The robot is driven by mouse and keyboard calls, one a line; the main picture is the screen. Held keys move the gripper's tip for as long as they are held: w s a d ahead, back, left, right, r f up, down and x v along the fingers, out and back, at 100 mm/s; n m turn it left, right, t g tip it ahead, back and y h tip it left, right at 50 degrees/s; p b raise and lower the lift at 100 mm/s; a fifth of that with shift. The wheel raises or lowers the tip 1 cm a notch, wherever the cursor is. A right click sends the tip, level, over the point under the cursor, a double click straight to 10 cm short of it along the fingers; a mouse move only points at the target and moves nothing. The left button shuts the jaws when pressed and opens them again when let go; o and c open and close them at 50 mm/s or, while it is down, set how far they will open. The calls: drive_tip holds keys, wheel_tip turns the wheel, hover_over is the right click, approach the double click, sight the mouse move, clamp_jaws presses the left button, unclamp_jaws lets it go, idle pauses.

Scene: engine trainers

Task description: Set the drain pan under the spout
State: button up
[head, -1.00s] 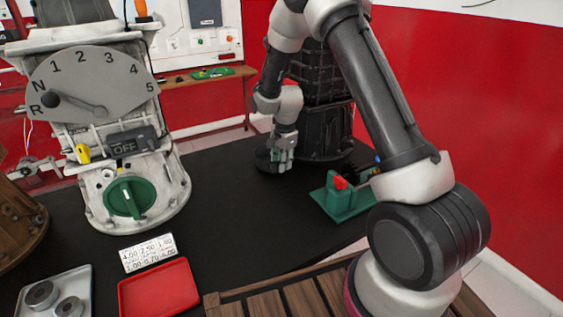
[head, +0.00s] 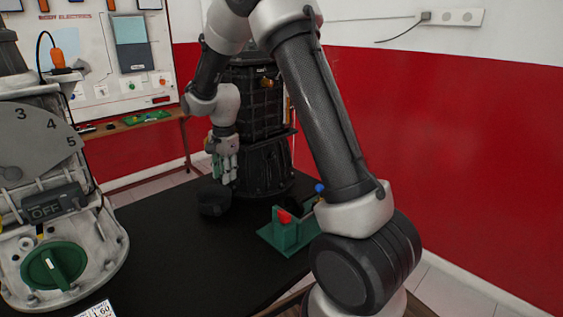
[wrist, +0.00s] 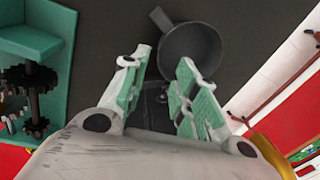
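The drain pan (head: 213,200), a small dark round pan, sits on the black tabletop beside the base of the dark engine unit (head: 262,165). In the wrist view the pan (wrist: 190,50) shows from above, empty, with a short tab at its rim. My gripper (head: 227,172) is above and beside the pan, pointing down. In the wrist view my gripper (wrist: 160,95) has its green-padded fingers spread, with nothing held between them; the pan lies past the fingertips. I cannot clearly make out the spout.
A green fixture with a red part (head: 287,228) stands on the table right of the pan. A grey gear-selector trainer (head: 60,200) stands at the left. The black tabletop (head: 165,250) between them is clear. A red-and-white wall is behind.

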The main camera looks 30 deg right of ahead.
drive_tip(key=s+d+r+n+t, duration=0.1)
drive_tip(key=s+d+r+n, duration=0.25)
drive_tip(key=s+r, duration=0.45)
drive_tip(key=s+d+r+n+t, duration=0.1)
drive_tip(key=s+d+r+n, duration=0.25)
drive_tip(key=s+r, duration=0.5)
drive_tip(key=s+d+r+n, duration=0.1)
drive_tip(key=s+n, duration=0.5)
drive_tip(key=s, duration=1.1)
drive_tip(key=shift+s+d+r+n+t, duration=0.3)
drive_tip(key=shift+d+n+t, duration=0.1)
drive_tip(key=shift+d, duration=0.15)
